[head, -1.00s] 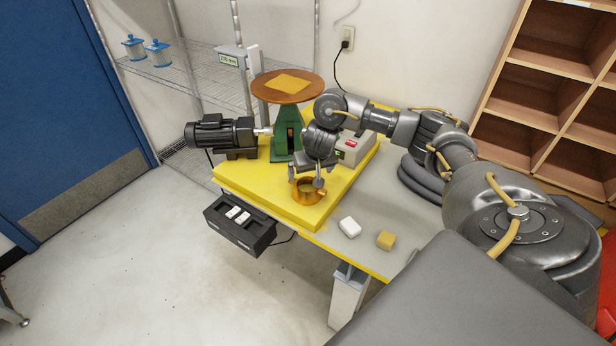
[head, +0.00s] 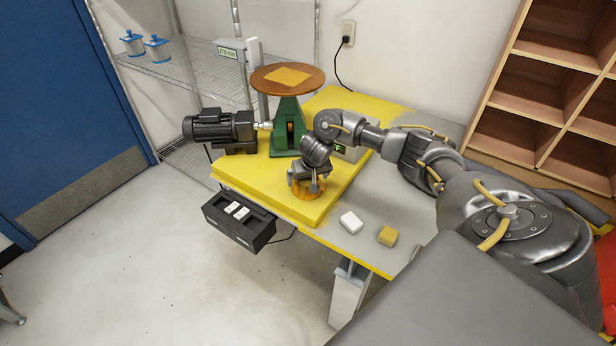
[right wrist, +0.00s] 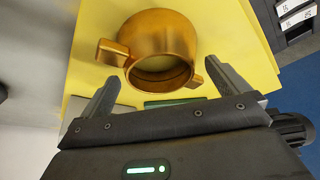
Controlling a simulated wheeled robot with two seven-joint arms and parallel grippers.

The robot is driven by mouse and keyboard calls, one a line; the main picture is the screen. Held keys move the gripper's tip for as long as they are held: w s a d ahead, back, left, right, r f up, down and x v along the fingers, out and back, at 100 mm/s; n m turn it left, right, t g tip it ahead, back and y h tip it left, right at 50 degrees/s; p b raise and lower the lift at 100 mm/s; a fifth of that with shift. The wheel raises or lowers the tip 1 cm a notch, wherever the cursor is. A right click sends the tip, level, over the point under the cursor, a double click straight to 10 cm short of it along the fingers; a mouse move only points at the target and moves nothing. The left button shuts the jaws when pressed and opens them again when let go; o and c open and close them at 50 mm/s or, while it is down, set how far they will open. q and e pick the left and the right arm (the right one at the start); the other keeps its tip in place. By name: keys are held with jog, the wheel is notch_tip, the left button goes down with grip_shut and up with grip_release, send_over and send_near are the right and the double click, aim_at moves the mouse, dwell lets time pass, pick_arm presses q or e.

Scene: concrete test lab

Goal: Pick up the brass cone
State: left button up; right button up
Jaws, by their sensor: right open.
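The brass cone (head: 312,195) stands on the yellow plate (head: 277,200) near its front edge, mostly hidden by my right gripper in the head view. In the right wrist view the cone (right wrist: 160,35) shows as a hollow brass body with an open round mouth and side lugs. My right gripper (head: 305,184) is open, close above the cone. Its two fingers also show in the right wrist view (right wrist: 168,90), one on each side of the cone's near rim, and hold nothing. I cannot tell whether either finger touches it. My left gripper is not in view.
A green stand with a round brown top (head: 313,77) and a dark motor (head: 215,130) are behind the cone. A white block (head: 351,222) and a tan block (head: 387,236) lie on the grey table. A black switch box (head: 238,222) hangs at the front edge.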

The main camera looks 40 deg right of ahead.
jog(key=shift+x, duration=0.75)
jog(key=shift+w+r, duration=0.1)
jog(key=c, duration=1.1)
jog(key=shift+r, duration=0.15)
jog(key=shift+r, duration=0.25)
jog(key=p+v, duration=0.1)
jog(key=v, duration=0.2)
jog(key=p+v, duration=0.1)
jog(key=v, duration=0.2)
jog(key=a+p+v, duration=0.1)
jog(key=v, duration=0.2)
jog(key=shift+a+r, duration=0.2)
jog(key=s+a+r+p, duration=0.3)
jog(key=s+a, duration=0.2)
jog(key=s, duration=0.2)
jog(key=s+a+f+n+y+b, duration=0.1)
jog(key=s+a+f+n+b, duration=0.1)
jog(key=a+f+n+b, duration=0.1)
jog(key=s+a+f+n+y+b, duration=0.1)
jog(key=s+a+f+n+b, duration=0.2)
jog(key=a+f+b, duration=0.3)
jog(key=s+a+f+n+y+b, duration=0.2)
jog(key=s+a+f+n+b, duration=0.1)
jog(key=a+f, duration=0.4)
jog(key=shift+s+f+n+b, duration=0.3)
jog(key=shift+n+b, duration=0.3)
jog(key=shift+b, duration=0.45)
